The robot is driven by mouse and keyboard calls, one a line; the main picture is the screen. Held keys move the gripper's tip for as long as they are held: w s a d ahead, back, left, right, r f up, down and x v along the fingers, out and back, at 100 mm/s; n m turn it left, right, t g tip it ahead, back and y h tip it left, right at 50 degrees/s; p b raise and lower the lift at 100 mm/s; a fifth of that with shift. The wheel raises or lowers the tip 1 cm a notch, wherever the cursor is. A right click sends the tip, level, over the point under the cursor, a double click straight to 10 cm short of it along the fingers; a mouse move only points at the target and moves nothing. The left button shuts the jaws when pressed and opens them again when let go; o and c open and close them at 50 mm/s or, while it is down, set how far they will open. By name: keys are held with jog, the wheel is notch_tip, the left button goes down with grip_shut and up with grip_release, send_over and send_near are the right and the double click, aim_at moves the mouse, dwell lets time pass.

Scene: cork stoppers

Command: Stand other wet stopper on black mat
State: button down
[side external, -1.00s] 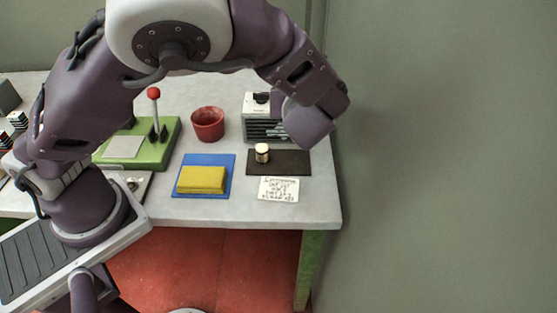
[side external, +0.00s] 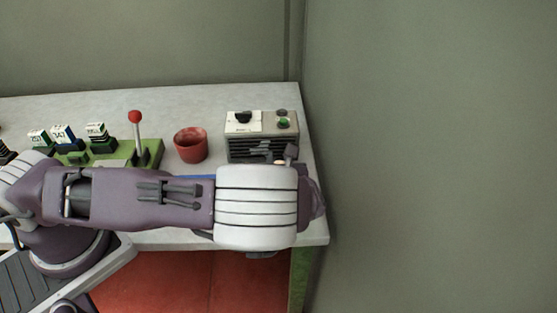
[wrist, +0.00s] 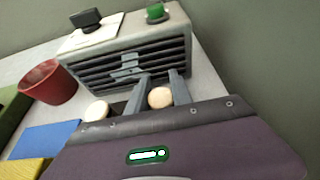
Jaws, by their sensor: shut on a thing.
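In the wrist view my gripper (wrist: 160,92) is shut on a pale round-topped cork stopper (wrist: 160,98), with one finger on each side of it. A second pale stopper (wrist: 97,110) is to the left of the fingers, apart from the held one. A dark strip of the black mat (wrist: 119,107) shows between that stopper and the left finger. Whether the held stopper touches the mat is hidden by my wrist. In the side view my arm covers the mat and most of the gripper.
A grey vented box (wrist: 130,60) with a black knob and green button stands close behind the fingers. A red cup (side external: 190,145) is to its left. A blue mat (wrist: 48,138) and a yellow block (wrist: 28,169) lie left of the gripper. A wall rises at right.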

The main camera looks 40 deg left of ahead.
jog(key=shift+f, duration=0.1)
jog(key=c, duration=1.1)
grip_release()
jog(key=shift+c, duration=0.2)
